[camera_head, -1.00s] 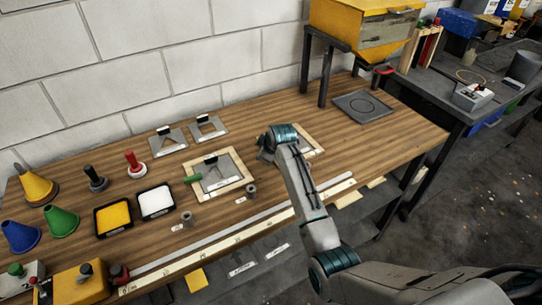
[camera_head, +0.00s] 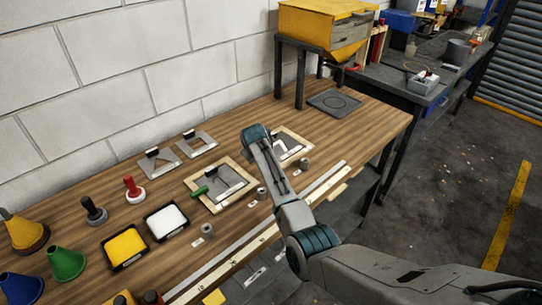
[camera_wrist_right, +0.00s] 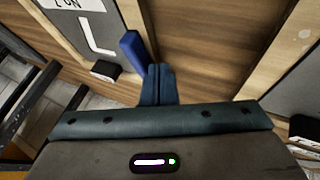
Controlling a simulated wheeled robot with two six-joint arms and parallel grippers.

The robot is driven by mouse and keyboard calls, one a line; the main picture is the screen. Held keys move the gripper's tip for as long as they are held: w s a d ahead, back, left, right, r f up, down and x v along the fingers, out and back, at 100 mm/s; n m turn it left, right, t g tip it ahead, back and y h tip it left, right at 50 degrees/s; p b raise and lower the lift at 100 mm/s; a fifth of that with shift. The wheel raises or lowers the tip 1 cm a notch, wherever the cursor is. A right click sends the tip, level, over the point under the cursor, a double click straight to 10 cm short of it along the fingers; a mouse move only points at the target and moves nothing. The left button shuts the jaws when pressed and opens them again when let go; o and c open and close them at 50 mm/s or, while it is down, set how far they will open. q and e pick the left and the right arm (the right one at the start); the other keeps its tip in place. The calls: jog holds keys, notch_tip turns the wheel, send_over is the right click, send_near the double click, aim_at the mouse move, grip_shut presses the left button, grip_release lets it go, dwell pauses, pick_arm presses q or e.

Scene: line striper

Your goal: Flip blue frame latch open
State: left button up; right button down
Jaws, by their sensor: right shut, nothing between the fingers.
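The blue latch handle (camera_wrist_right: 135,50) shows in the right wrist view, lying just left of and beyond my right gripper. My right gripper (camera_wrist_right: 160,75) is shut, with its fingertips together beside the handle; I cannot tell whether they touch it. In the head view, the right-hand wooden frame (camera_head: 308,145) with its grey plate is partly covered by my right arm. My right gripper itself is hidden behind the wrist there, and so is the blue latch. My left gripper is not in view.
Another wooden frame (camera_head: 215,206) with a green latch (camera_head: 200,191) lies to the left. Ink trays, stamps and cones stand further left on the bench. A yellow cabinet (camera_head: 325,30) on dark legs and a grey square plate (camera_head: 341,103) are at the back right.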

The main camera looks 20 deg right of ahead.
jog(key=shift+d+r, duration=0.15)
jog(key=shift+d, duration=0.15)
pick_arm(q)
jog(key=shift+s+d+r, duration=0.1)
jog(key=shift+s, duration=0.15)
pick_arm(e)
jog(key=shift+w+d+r, duration=0.1)
jog(key=shift+d, duration=0.1)
